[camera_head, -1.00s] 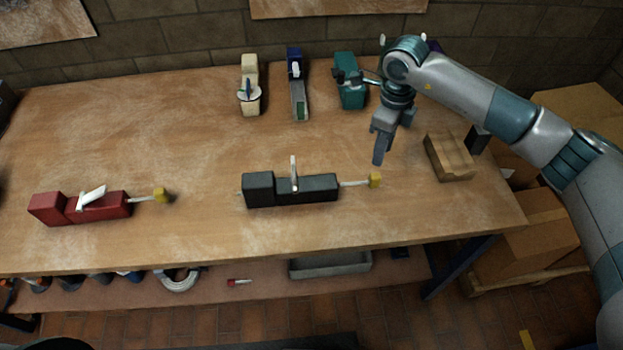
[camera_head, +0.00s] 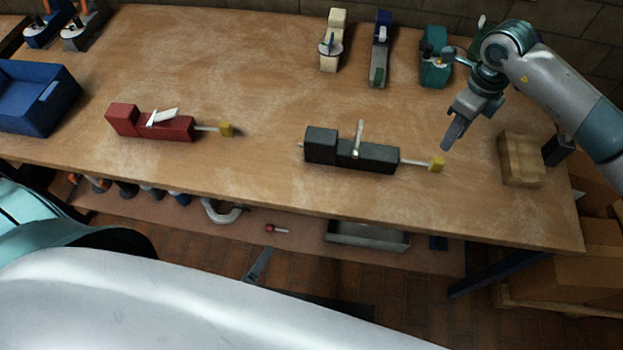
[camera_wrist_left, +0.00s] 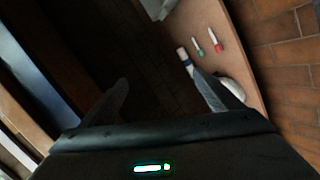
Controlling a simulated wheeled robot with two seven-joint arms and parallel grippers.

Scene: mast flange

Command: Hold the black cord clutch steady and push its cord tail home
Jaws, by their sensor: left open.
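The black cord clutch (camera_head: 327,147) lies on the workbench in the head view, its white lever (camera_head: 358,138) standing up. Its pale cord tail (camera_head: 414,162) sticks out at the right and ends in a yellow block (camera_head: 437,164). My right gripper (camera_head: 451,136) hangs just above and right of that block, pointing down; its finger gap does not show. My left gripper (camera_wrist_left: 168,92) is open and empty in the left wrist view, facing the shelf and floor below the bench. In the head view only a dark fingertip of it shows, in front of the bench.
A red clutch (camera_head: 175,127) with its lever tilted and a yellow-ended cord lies to the left. A blue bin (camera_head: 38,98) is at far left. Cream, blue and teal devices stand at the back; a wooden block (camera_head: 522,158) is at right. The bench between the clutches is clear.

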